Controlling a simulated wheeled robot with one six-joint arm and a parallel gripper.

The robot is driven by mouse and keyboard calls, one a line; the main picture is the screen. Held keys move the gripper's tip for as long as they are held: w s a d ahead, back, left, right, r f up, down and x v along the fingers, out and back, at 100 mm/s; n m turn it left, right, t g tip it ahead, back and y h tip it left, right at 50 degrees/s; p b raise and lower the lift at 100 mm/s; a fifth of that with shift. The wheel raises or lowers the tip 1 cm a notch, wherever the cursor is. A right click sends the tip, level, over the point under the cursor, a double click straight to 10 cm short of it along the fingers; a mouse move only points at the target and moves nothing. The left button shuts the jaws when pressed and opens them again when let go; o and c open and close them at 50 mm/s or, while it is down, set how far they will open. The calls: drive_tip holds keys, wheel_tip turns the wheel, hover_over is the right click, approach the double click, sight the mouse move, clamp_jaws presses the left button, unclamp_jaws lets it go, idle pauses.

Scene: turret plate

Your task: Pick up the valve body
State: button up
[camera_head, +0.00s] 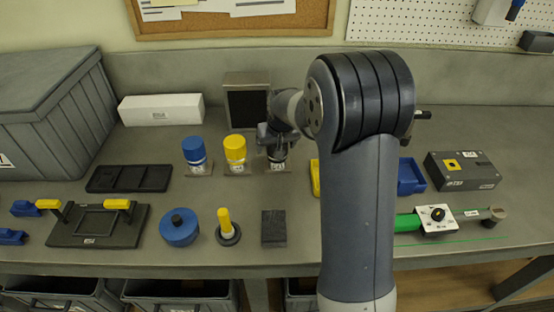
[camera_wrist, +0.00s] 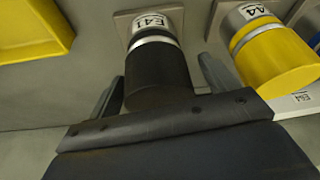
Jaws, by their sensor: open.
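A black cylinder (camera_wrist: 158,75) with a silver band and a white label reading E41 stands on a square base plate. No label here names the valve body; this cylinder is the part at my gripper. My gripper (camera_wrist: 162,70) is open, with one finger on each side of the black cylinder; whether they touch it I cannot tell. In the head view my gripper (camera_head: 276,138) is above the cylinder's low part (camera_head: 278,158), and my arm hides some of the bench there.
A yellow-capped cylinder (camera_head: 235,149) stands close left of my gripper, and a blue-capped one (camera_head: 194,150) is beyond it. A dark framed box (camera_head: 246,106) stands behind. A yellow tray (camera_wrist: 30,28) is close by. A black block (camera_head: 273,228) lies in front.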

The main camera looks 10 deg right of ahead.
drive_tip(key=shift+c, duration=0.2)
drive_tip(key=shift+r, duration=0.1)
clamp_jaws()
idle(0.5)
